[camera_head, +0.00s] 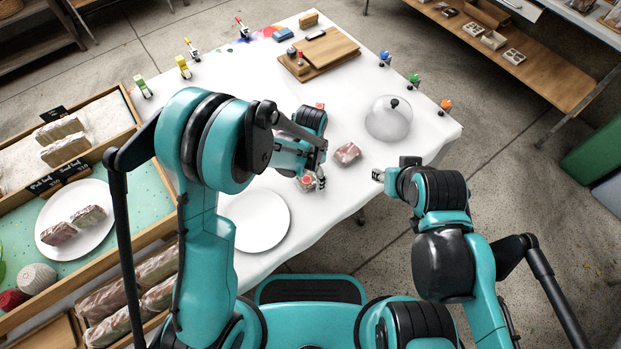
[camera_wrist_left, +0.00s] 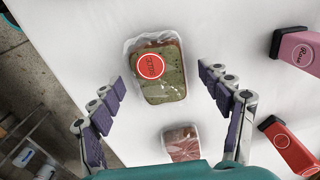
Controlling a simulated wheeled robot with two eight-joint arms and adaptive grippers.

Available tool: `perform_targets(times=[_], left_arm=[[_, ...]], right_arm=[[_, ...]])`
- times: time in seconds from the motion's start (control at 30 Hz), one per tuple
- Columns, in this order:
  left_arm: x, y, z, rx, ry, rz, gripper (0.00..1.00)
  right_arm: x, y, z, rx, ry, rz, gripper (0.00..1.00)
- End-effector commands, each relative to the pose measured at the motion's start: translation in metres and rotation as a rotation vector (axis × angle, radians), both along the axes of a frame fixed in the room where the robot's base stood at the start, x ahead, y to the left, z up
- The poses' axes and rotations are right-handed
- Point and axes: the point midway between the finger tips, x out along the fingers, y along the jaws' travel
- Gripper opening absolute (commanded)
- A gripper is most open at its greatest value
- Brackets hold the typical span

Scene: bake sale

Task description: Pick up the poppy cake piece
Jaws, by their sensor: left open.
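A wrapped, greenish, speckled cake piece with a round red label (camera_wrist_left: 157,70) lies on the white table, and it shows partly under my left gripper in the head view (camera_head: 306,183). Its label is too small to read; its specks fit poppy cake. My left gripper (camera_wrist_left: 170,86) is open, with its purple-padded fingers on either side of the piece, apart from it. A second wrapped, pinkish-brown piece (camera_head: 347,153) lies nearby and also shows in the left wrist view (camera_wrist_left: 181,143). My right gripper (camera_head: 378,175) is at the table's right front edge; its jaws are unclear.
An empty white plate (camera_head: 259,222) lies in front of the left arm. A pink box (camera_wrist_left: 297,50) and a red box (camera_wrist_left: 290,147) stand near the left gripper. A wooden board (camera_head: 340,50) is at the back.

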Motion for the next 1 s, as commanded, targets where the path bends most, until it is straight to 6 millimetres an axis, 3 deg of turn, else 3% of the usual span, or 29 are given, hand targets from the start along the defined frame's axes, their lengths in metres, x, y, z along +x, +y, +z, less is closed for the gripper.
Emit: perform_targets(times=[0.07, 0.1, 0.23, 0.67, 0.87, 0.97, 1.0], left_arm=[[0.000, 0.000, 0.001, 0.000, 0.000, 0.000, 0.78], [0.000, 0.000, 0.001, 0.000, 0.000, 0.000, 0.67], [0.000, 0.000, 0.001, 0.000, 0.000, 0.000, 0.43], [0.000, 0.000, 0.004, 0.000, 0.000, 0.000, 0.43], [0.000, 0.000, 0.026, 0.000, 0.000, 0.000, 0.43], [0.000, 0.000, 0.046, 0.000, 0.000, 0.000, 0.43], [-0.001, -0.008, 0.051, 0.000, 0.000, -0.004, 0.43]], right_arm=[[0.000, 0.000, 0.001, 0.000, 0.000, 0.000, 0.40], [0.000, 0.000, 0.001, 0.000, 0.000, 0.000, 0.40], [0.000, 0.000, 0.001, 0.000, 0.000, 0.000, 0.40], [0.000, 0.000, 0.003, 0.000, 0.000, 0.000, 0.40], [0.000, 0.000, 0.014, 0.000, 0.000, 0.000, 0.40], [0.000, 0.000, 0.025, 0.000, 0.000, 0.000, 0.40], [0.000, 0.000, 0.027, 0.000, 0.000, 0.000, 0.40]])
